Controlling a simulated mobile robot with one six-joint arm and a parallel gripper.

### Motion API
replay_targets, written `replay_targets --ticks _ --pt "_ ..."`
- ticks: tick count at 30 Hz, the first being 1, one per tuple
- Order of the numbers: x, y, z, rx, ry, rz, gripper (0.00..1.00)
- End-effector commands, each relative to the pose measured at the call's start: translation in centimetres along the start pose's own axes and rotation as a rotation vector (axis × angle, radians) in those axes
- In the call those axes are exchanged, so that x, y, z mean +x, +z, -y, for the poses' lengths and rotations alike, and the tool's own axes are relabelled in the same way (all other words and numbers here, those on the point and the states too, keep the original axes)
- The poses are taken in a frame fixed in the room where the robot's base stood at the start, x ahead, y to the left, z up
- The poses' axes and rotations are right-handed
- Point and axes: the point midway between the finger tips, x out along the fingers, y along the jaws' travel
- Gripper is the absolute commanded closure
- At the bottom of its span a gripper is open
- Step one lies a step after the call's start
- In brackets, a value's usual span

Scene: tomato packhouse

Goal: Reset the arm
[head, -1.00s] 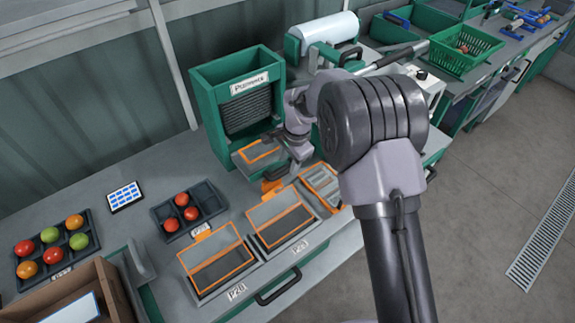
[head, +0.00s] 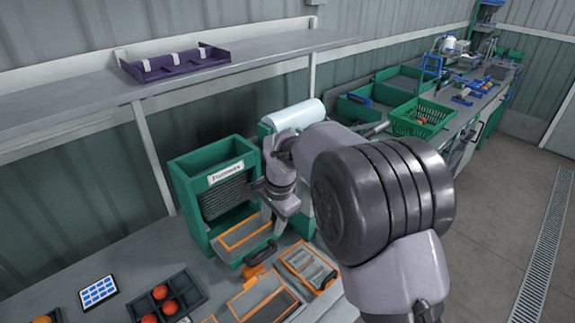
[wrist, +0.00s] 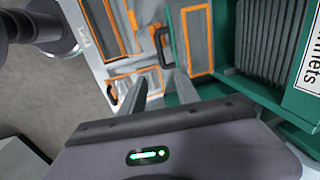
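My gripper (head: 272,218) is in front of the green punnet dispenser (head: 186,168), above the bench. Its two fingers show apart, with nothing seen between them, in the wrist view (wrist: 158,92). A grey punnet with an orange rim (head: 245,236) lies at the dispenser's mouth, close to the left of my fingers; it also shows in the wrist view (wrist: 199,45). My large dark joint and upper arm cover part of the bench behind.
Orange-rimmed trays (head: 262,300) and an orange-handled item (head: 262,256) lie below my gripper. A dark tray of tomatoes (head: 186,286) and a tablet (head: 98,291) are left. A shelf (head: 230,68) holds a purple rack (head: 178,66). A green basket (head: 421,118) stands right.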

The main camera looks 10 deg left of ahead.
Motion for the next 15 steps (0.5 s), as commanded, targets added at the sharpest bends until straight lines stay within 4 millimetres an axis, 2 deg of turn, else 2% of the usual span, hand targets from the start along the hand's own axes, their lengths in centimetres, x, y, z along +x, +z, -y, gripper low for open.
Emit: replay_targets --ticks 2,5,6,8,9,12,15 --pt "-1.4 -0.4 -0.8 -0.010 -0.016 -0.008 0.62" --pt "-6.4 -1.2 -4.8 -0.055 -0.067 -0.039 0.62" --pt "-8.7 -1.2 -7.5 -0.083 -0.093 -0.058 0.62" --pt "-11.7 -0.5 -12.1 -0.130 -0.129 -0.094 0.62" --pt "-13.1 0.2 -15.2 -0.163 -0.151 -0.121 0.62" --pt "-14.6 2.9 -22.4 -0.241 -0.193 -0.191 0.62" --pt "-14.1 5.6 -27.7 -0.303 -0.217 -0.253 0.62"
